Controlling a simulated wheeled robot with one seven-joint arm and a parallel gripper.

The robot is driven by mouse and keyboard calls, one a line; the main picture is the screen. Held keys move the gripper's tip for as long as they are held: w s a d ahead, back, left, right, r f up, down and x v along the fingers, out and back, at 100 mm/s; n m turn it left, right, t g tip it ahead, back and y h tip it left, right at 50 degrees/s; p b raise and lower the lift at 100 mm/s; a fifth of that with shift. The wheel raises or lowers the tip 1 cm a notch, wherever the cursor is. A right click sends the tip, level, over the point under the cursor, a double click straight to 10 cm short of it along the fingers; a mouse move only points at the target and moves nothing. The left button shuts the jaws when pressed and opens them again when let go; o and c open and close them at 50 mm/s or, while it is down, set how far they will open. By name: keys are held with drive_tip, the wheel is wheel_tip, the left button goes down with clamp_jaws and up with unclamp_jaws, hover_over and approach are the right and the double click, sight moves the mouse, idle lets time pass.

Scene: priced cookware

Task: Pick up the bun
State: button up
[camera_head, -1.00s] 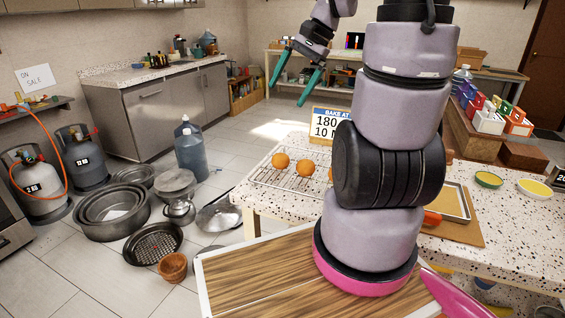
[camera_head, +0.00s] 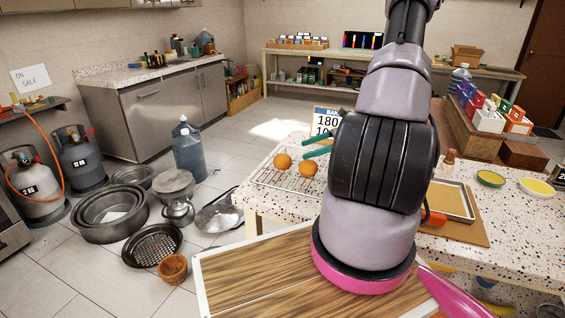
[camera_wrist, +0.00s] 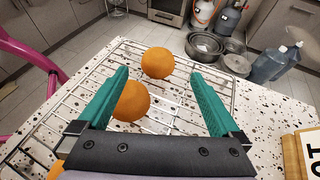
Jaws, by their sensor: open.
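Two round orange-brown buns sit on a wire rack (camera_head: 262,180) at the table's left end in the head view, a left bun (camera_head: 283,160) and a right bun (camera_head: 308,168). The wrist view shows a far bun (camera_wrist: 158,62), a nearer bun (camera_wrist: 131,101) by the left finger, and a sliver of a third bun (camera_wrist: 55,171) at the lower left. My gripper (camera_head: 303,147) has teal fingers spread apart, pointing left near the buns. In the wrist view, my gripper (camera_wrist: 160,76) is empty; the nearer bun shows partly behind the left finger.
A baking sign (camera_head: 325,119) stands behind the rack, close to my fingers. A tray (camera_head: 456,200) on a board and small bowls (camera_head: 490,179) lie to the right on the speckled table (camera_head: 510,225). Pots and pans (camera_head: 112,212) stand on the floor at left.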

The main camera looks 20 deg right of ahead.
sight(287, 155)
drive_tip(key=x, duration=0.8)
drive_tip(key=shift+a+f, duration=0.1)
drive_tip(key=shift+f, duration=0.05)
drive_tip(key=c, duration=1.3)
